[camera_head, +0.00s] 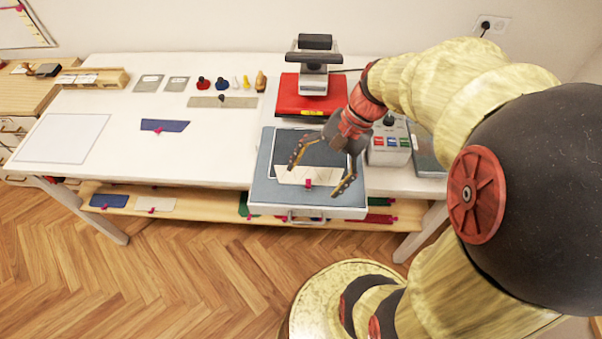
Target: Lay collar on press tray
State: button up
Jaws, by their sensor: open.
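A cream collar (290,175) with a small magenta clip or tag at its lower edge lies on the press tray (262,190). The tray is a grey-blue pad in a white drawer-like frame at the table's front edge, with a dark panel toward its back. My gripper (323,177) is open above the tray, with one finger near the collar's left end and the other by its right end. I cannot tell whether the fingers touch the collar. A blue collar (165,125) with a magenta tag lies on the white table, left of the tray.
The red press (303,97) stands behind the tray. A control box (389,148) is to its right. Stamps, grey plates and a ruler (222,101) line the back of the table (215,150). A white sheet (64,138) lies at left. More collars lie on the shelf below.

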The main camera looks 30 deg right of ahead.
jog(key=s+a+r+n+t+h, duration=0.4)
jog(key=a+r+n+h, duration=0.1)
jog(key=r+n, duration=0.5)
jog(key=shift+a+n+t, duration=0.4)
jog(key=shift+a+n, duration=0.5)
jog(key=shift+f+b, duration=0.55)
jog(key=shift+f, duration=0.05)
jog(key=shift+c, duration=0.4)
